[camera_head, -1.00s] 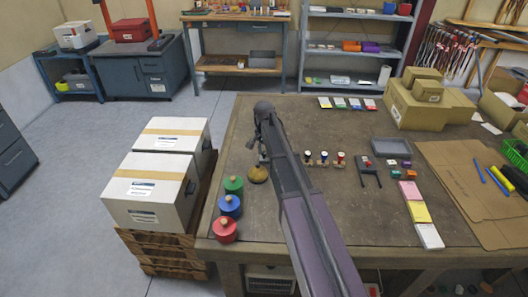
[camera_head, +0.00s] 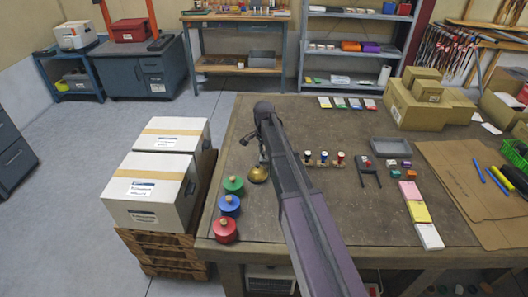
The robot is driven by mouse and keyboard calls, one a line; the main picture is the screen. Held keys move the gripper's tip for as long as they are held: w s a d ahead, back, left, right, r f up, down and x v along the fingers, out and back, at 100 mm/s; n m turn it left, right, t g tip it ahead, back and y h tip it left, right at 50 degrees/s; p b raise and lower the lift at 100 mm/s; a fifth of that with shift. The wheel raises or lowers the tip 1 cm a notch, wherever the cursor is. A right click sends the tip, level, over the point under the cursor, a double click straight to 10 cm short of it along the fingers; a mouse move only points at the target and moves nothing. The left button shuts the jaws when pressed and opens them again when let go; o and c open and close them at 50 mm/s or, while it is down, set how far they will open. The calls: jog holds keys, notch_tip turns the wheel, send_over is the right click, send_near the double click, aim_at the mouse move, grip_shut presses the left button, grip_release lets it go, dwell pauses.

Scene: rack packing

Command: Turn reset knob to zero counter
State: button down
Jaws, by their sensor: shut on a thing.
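A brass-coloured round object (camera_head: 258,175) sits on the dark worktable (camera_head: 300,220), left of my arm. It is shiny and domed, and it may be the counter. No digits or knob can be made out on it at this size. My gripper (camera_head: 262,161) reaches down to its upper edge and is shut on it. The exact grip point is too small to see and partly hidden by the fingers.
Green (camera_head: 233,185), blue (camera_head: 229,205) and red (camera_head: 225,230) round weights stand at the table's left edge. Small stamps (camera_head: 323,158) and a dark rack (camera_head: 367,171) lie right of my arm. White boxes (camera_head: 148,192) stand on a pallet at left.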

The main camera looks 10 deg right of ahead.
jog(key=c, duration=0.7)
grip_release()
jog(key=shift+n, duration=0.3)
